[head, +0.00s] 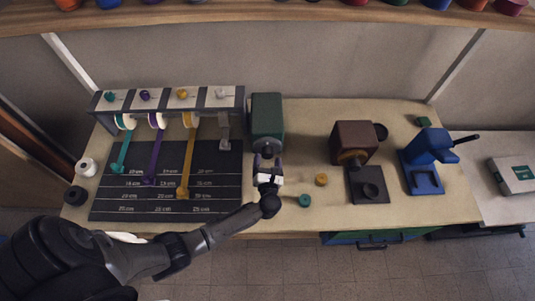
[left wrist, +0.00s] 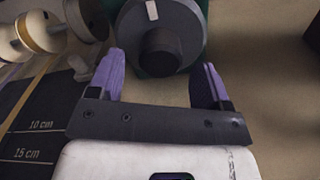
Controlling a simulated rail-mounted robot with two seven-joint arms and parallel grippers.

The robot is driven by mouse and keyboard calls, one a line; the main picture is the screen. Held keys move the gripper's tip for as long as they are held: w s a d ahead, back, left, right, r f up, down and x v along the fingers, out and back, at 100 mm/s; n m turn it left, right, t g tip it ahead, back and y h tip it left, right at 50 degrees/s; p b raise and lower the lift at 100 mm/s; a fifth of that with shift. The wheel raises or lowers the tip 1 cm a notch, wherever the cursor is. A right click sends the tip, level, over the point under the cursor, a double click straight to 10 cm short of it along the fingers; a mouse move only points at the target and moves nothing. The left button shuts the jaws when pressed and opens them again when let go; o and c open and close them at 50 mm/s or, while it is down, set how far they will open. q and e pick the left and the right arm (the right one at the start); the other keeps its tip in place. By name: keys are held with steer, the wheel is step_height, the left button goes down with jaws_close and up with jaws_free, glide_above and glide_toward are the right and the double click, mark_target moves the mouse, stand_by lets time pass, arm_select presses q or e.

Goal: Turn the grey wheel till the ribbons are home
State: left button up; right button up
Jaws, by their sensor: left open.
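The grey wheel (head: 268,147) is on the front of a dark green box (head: 267,115). In the left wrist view the grey wheel (left wrist: 187,22) has a dark round hub and a pale mark at its top. My left gripper (head: 268,162) is open in front of it. Its purple fingers (left wrist: 160,75) stand either side of the hub, apart from it in the picture. Ribbons hang from spools over a dark measuring board (head: 110,205): teal (head: 122,152), purple (head: 154,160) and gold (head: 189,160), gold reaching lowest. A short grey one (head: 224,138) hangs at the right.
A brown machine (head: 352,138) and a blue press (head: 428,150) stand to the right. A yellow disc (head: 321,180) and a teal disc (head: 304,201) lie right of my gripper. White and black rolls (head: 87,167) sit at the left edge.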

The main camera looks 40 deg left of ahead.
arm_select(q)
steer(key=shift+x, duration=1.4)
steer(key=c, duration=0.9)
